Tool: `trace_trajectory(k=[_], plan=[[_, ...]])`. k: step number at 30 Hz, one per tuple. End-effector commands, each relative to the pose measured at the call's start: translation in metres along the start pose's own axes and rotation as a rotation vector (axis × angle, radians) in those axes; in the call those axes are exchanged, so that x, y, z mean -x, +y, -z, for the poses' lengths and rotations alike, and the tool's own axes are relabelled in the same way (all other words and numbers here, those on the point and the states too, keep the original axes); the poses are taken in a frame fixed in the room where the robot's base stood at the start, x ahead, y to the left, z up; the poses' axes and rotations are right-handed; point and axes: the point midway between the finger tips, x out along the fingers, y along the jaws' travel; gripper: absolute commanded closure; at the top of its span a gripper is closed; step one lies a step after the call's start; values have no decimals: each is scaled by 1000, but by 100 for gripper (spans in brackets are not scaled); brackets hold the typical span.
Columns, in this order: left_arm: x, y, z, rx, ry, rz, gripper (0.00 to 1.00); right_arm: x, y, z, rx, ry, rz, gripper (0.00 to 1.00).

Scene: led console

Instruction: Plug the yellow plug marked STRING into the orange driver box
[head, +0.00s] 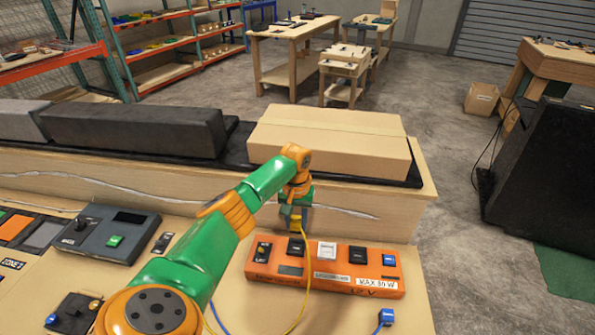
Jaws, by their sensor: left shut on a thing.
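The orange driver box (232,0) is not at the far edge; its labelled front (376,283) faces me on the wooden bench, right of centre. Black, white and blue parts sit along its top, with labels including "MAX 80 W" and "12 V". My left gripper (295,222) points down at the back of the box and is shut on the yellow plug (297,226), mostly hidden by the fingers. A yellow cable (308,270) runs from it across the box. Whether the plug touches the box I cannot tell. My right gripper is out of view.
A blue plug (385,317) lies in front of the box. A grey console (105,232) with a green button stands left. A cardboard box (330,143) and dark blocks (135,130) lie on the raised ledge behind.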

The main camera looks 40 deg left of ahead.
Motion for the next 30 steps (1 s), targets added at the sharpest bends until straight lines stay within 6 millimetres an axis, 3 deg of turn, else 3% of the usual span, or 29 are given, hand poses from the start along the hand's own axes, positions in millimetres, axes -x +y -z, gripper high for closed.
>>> trace_trajectory(k=[13,19,30], plan=[[-55,0,0,1,1,1,100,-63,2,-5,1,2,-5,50],[-69,0,0,0,0,0,100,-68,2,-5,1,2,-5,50],[-69,0,0,0,0,0,100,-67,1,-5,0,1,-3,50]])
